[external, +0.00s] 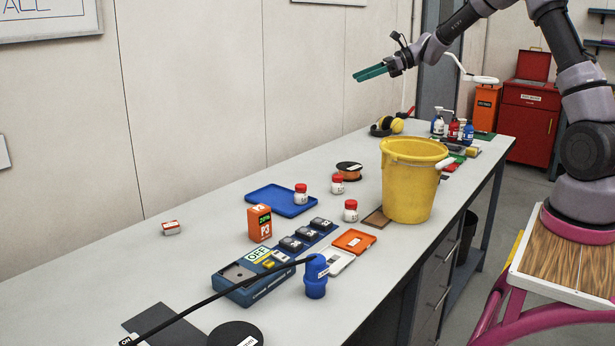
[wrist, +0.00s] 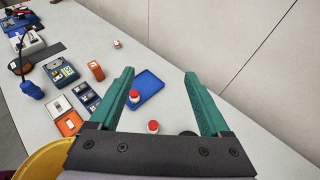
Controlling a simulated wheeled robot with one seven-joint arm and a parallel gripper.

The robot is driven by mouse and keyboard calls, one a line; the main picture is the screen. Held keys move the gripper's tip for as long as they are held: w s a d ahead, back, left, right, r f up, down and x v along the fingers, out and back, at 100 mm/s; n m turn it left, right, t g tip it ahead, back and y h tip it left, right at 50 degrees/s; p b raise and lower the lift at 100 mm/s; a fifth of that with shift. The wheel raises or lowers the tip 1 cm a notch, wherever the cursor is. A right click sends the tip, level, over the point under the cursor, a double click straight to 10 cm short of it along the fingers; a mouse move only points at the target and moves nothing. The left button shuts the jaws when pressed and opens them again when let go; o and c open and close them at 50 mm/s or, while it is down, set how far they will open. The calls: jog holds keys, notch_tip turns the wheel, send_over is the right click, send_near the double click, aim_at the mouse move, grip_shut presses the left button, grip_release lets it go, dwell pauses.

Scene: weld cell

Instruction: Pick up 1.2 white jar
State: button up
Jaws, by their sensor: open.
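Three white jars with red lids stand on the bench. One jar (external: 301,197) is on the blue tray (external: 268,205), one jar (external: 337,187) is behind it to the right, and one jar (external: 350,214) stands nearer the yellow bucket. Their labels are too small to read, so I cannot tell which is 1.2. My gripper (external: 362,75) is open and empty, high above the far part of the bench. In the wrist view, a jar on the tray (wrist: 134,97) and another jar (wrist: 153,128) show between the spread green fingers (wrist: 160,74). The third jar is not visible there.
A tall yellow bucket (external: 408,190) stands right of the jars, with an orange-and-black spool (external: 349,171) behind them. An orange box (external: 260,223), a blue device (external: 252,285) and a blue bottle (external: 316,278) are nearer. The bench's back left is mostly clear.

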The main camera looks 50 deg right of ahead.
send_near(337, 177)
jog(key=shift+w+a+f, duration=0.25)
jog(key=shift+w+f, duration=0.3)
jog(key=shift+w, duration=0.35)
jog(key=x, duration=0.5)
jog(key=shift+f, duration=0.15)
jog(key=shift+x, duration=2.8)
jog(key=shift+w, duration=0.15)
grip_shut()
